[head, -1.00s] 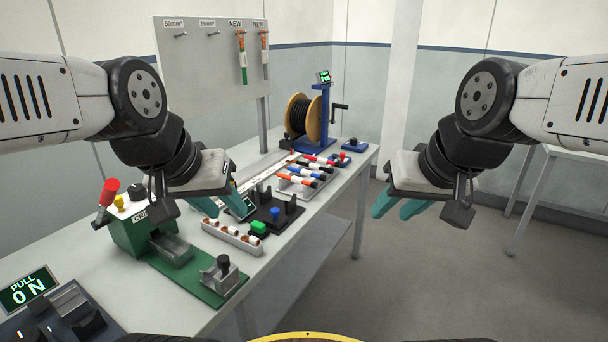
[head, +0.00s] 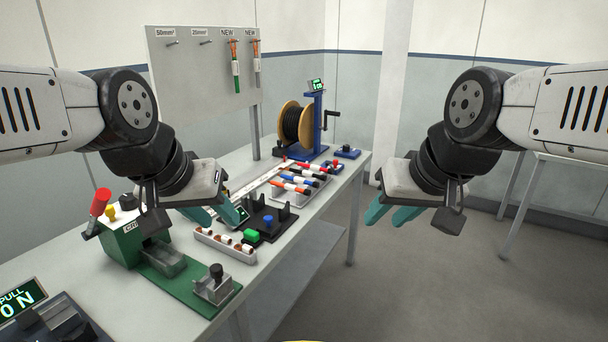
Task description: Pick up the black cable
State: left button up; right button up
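Black cable (head: 291,124) is wound on a wooden-flanged reel (head: 307,123) in a blue stand at the far end of the table. I cannot make out a loose end of it. My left gripper (head: 213,213) is above the near side of the table, well short of the reel, its teal fingers apart and empty. My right gripper (head: 393,214) hangs over the floor to the right of the table, open and empty.
The table (head: 283,226) also carries a green crimping tool (head: 126,243), a white holder with sleeves (head: 226,246), a black fixture (head: 262,222), several red, blue and orange-handled tools (head: 307,178), and a pull tester (head: 25,303). A pegboard (head: 203,90) stands behind.

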aim_at(306, 173)
jog(key=u, duration=0.4)
jog(key=j+u, duration=0.1)
jog(key=u, duration=0.65)
jog(key=i+u, duration=0.1)
jog(key=u, duration=0.25)
jog(key=z, duration=0.5)
jog(key=l+z, duration=0.15)
jog(key=z, duration=0.35)
jog(key=l+z, duration=0.1)
jog(key=z, duration=0.4)
jog(key=i+l+u, duration=0.2)
jog(key=i+l, duration=0.4)
jog(key=i, duration=0.1)
